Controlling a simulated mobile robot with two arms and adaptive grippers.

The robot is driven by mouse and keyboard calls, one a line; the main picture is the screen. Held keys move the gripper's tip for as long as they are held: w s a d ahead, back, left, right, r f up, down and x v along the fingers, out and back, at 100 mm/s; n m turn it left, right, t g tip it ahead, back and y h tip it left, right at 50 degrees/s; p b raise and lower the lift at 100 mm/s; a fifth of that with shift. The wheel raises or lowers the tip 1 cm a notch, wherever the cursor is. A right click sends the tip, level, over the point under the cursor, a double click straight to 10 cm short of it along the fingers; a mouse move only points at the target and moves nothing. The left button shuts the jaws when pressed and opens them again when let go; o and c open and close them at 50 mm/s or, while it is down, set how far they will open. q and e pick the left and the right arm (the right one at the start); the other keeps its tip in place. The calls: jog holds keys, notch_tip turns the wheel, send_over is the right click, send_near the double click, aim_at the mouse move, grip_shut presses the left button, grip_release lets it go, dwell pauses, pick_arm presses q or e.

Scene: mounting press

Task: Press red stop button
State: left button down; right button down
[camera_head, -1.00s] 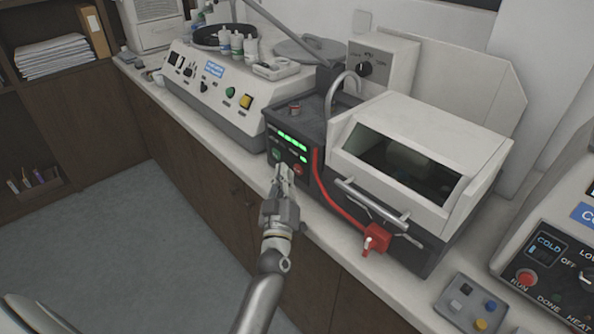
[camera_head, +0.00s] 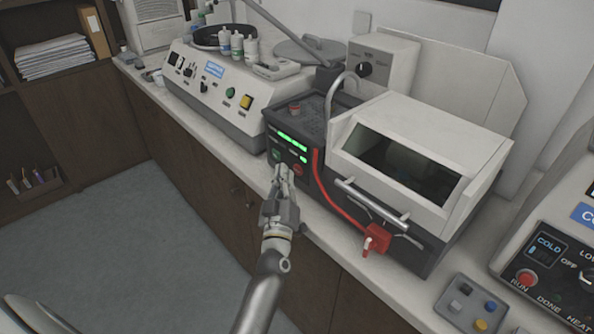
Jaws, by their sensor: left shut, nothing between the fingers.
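The red stop button (camera_head: 298,170) is a small round button low on the dark front panel of the middle machine (camera_head: 280,143), under the green lit displays. A green button (camera_head: 277,155) sits to its left on the same panel. My left gripper (camera_head: 281,168) is shut and empty, its fingertips in front of the panel's lower part, just left of the red button. Whether the tips touch the panel cannot be told. My right gripper is not in view.
A silver handle (camera_head: 372,202), a red hose and a red valve (camera_head: 375,238) stand right of the panel. A small button box (camera_head: 470,303) lies on the counter at the lower right. Another machine (camera_head: 225,90) stands at the left. Open floor lies left of the counter.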

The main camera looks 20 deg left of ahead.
pick_arm(q)
jog(key=shift+w, duration=0.1)
jog(key=shift+w+d, duration=0.15)
jog(key=shift+w, duration=0.05)
jog(key=shift+r, duration=0.1)
